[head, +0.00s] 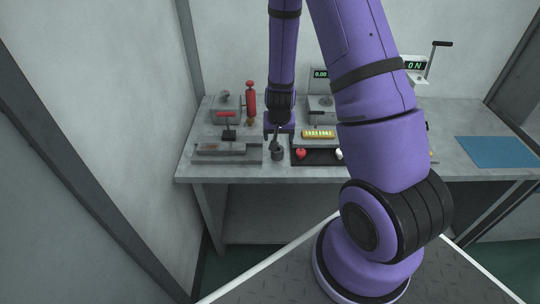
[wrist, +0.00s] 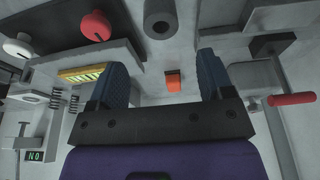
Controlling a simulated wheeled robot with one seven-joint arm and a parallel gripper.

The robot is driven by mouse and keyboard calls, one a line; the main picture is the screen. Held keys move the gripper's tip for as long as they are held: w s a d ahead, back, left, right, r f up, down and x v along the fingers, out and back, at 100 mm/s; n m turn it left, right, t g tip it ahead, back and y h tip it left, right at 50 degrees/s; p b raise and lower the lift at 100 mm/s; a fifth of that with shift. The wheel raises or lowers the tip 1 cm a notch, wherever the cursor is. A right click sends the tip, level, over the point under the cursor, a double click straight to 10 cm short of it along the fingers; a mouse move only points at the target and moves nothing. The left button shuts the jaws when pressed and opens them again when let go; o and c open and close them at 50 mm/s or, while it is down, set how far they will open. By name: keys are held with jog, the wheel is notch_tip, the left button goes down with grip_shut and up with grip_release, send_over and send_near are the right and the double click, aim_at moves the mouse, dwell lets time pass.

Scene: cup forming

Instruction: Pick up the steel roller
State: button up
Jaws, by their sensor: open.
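A grey steel cylinder with a dark round centre (head: 277,154), which I take to be the steel roller, stands near the front of the bench, left of the black tray. It also shows in the wrist view at the top middle (wrist: 160,22), beyond my fingertips. My gripper (head: 279,129) points down just behind and above it. In the wrist view my gripper (wrist: 160,72) has its two blue fingers wide apart. A small orange block (wrist: 173,80) shows between them, lower down, apart from both. Whether the cylinder is solid or hollow I cannot tell.
A black tray (head: 325,160) with a red knob (head: 300,153) and a white knob (head: 339,153) lies right of the cylinder, below a yellow bar (head: 318,134). Grey fixtures (head: 225,149) stand left. A blue mat (head: 497,152) lies on the clear right side.

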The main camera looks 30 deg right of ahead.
aim_at(277, 153)
jog(key=shift+x, duration=5.15)
jog(key=shift+a, duration=0.15)
jog(key=shift+c, duration=0.5)
jog(key=c, duration=1)
